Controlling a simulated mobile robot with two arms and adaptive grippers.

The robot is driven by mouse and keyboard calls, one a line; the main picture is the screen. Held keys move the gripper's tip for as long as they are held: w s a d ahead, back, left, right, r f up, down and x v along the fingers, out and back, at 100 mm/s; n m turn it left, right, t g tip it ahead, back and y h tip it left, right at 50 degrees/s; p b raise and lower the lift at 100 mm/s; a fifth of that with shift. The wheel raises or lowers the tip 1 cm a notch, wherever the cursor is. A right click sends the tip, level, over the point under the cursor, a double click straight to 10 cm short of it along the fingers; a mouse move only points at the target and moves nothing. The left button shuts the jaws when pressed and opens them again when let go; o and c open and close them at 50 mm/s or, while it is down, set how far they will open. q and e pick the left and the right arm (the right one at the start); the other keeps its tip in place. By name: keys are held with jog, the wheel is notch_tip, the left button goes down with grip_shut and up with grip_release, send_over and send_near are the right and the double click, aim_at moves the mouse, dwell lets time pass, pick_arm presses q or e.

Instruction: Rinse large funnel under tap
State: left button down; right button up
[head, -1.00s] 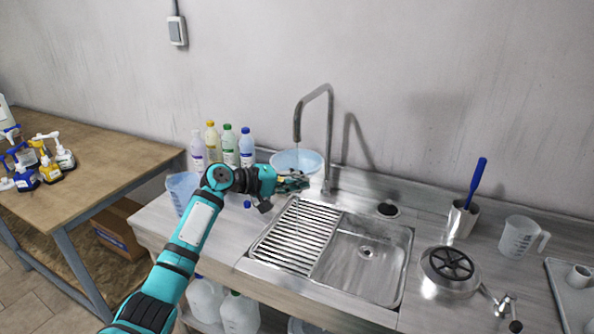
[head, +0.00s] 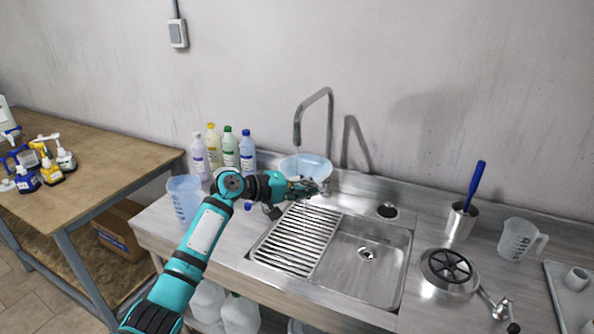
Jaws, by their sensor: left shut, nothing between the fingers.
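The light-blue large funnel (head: 306,165), wide rim up, shows under the tap (head: 330,130) at the back of the sink. Its lower part is hidden behind my left gripper. A thin, pale line like water runs down from the tap's spout toward the funnel. My left gripper (head: 308,188) is shut and empty, just in front of and below the funnel's rim, over the back left of the sink's ribbed drainer (head: 297,238). I cannot tell whether it touches the funnel. My right gripper is not in view.
The sink basin (head: 350,280) is empty. A steel cup with a blue-handled brush (head: 462,220), a round steel burner-like piece (head: 449,270) and a clear jug (head: 517,240) stand right.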

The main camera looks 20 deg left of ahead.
pick_arm(q)
jog(key=d+p, duration=0.4)
jog(key=d, duration=0.6)
jog(key=shift+s+d, duration=0.2)
dwell(1.9)
